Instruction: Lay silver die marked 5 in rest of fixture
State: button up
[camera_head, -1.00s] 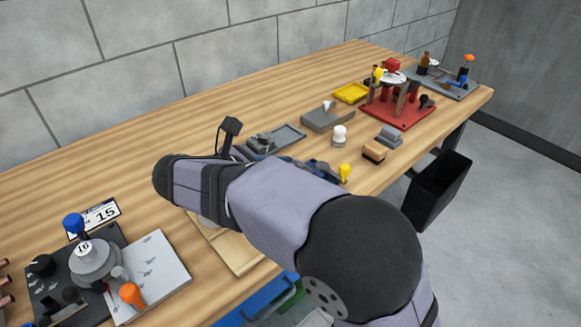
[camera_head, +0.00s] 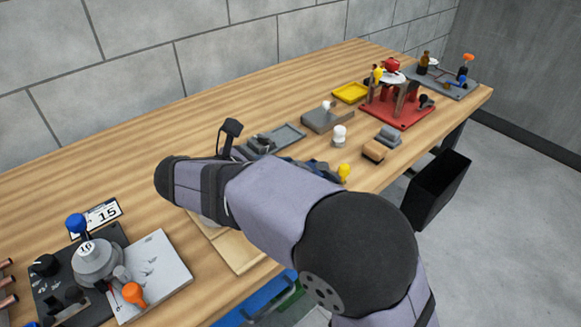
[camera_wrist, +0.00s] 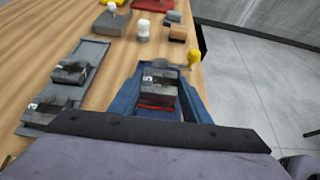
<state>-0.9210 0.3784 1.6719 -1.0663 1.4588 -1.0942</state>
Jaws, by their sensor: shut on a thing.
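In the wrist view a silver block-like die (camera_wrist: 159,84) with a small dark-on-white mark, likely a 5, is in line with my gripper (camera_wrist: 158,98). It is over or between the walls of the blue fixture (camera_wrist: 122,101), with a red part just below it. My gripper is shut on this die; its fingertips are hard to make out. I cannot tell whether the die touches the rest. In the head view my arm hides the gripper and most of the blue fixture (camera_head: 322,169). A yellow knob (camera_wrist: 194,59) stands at the fixture's far right.
A grey tray (camera_wrist: 92,53) with two more silver dies lies left of the fixture. Beyond are a white-topped piece (camera_wrist: 143,31), a wooden block (camera_wrist: 178,34) and a grey block (camera_head: 388,136). The table's edge runs close on the right, with a black bin (camera_head: 438,190) beyond it.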

jog(key=shift+f+b, duration=0.45)
jog(key=shift+f, duration=0.65)
dwell(0.5)
jog(key=o, duration=1.6)
jog(key=shift+o, duration=0.2)
jog(key=shift+v, duration=3.65)
